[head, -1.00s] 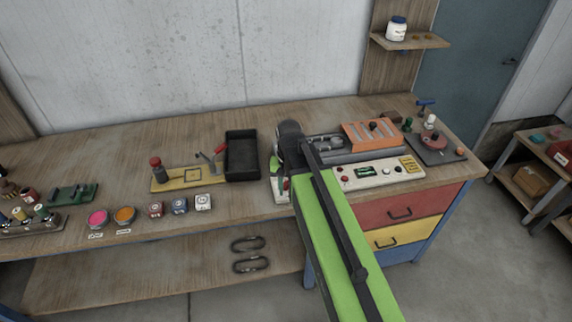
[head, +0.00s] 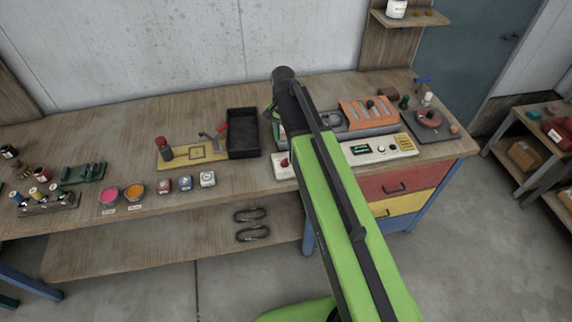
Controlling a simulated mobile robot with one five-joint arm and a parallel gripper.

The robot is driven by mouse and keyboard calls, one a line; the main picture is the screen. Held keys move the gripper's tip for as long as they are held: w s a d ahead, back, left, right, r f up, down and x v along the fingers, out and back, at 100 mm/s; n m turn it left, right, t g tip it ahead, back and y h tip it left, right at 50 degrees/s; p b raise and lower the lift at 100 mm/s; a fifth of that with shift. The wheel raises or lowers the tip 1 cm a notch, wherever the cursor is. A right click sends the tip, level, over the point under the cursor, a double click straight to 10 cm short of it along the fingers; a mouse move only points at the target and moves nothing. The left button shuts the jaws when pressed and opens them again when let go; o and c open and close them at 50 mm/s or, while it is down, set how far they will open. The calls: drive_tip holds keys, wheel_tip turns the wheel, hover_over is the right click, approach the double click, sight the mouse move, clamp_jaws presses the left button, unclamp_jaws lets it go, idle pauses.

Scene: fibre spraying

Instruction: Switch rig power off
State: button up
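The rig stands at the right part of the bench, with a cream control panel (head: 402,144) along its front. The panel has a small dark display (head: 361,150), knobs, a yellow label at its right end and a red knob or button (head: 284,162) at its left end. An orange slotted plate (head: 356,115) sits on the rig's grey bed. My green and black arm reaches over the rig's left part and hides some of the panel. My gripper is mostly hidden by the arm's far end, so its fingers cannot be made out. The power switch's position cannot be read.
A black tray (head: 243,146) and a yellow board (head: 177,161) with a red-handled lever stand left of the rig. Paint tins (head: 134,192) and small labelled cubes line the front edge. A turntable (head: 428,119) is at the right. Drawers (head: 408,183) are below.

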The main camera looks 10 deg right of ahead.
sight(284, 161)
wheel_tip(284, 161, down, 13)
drive_tip(key=b, duration=1.1)
drive_tip(key=shift+r, duration=0.2)
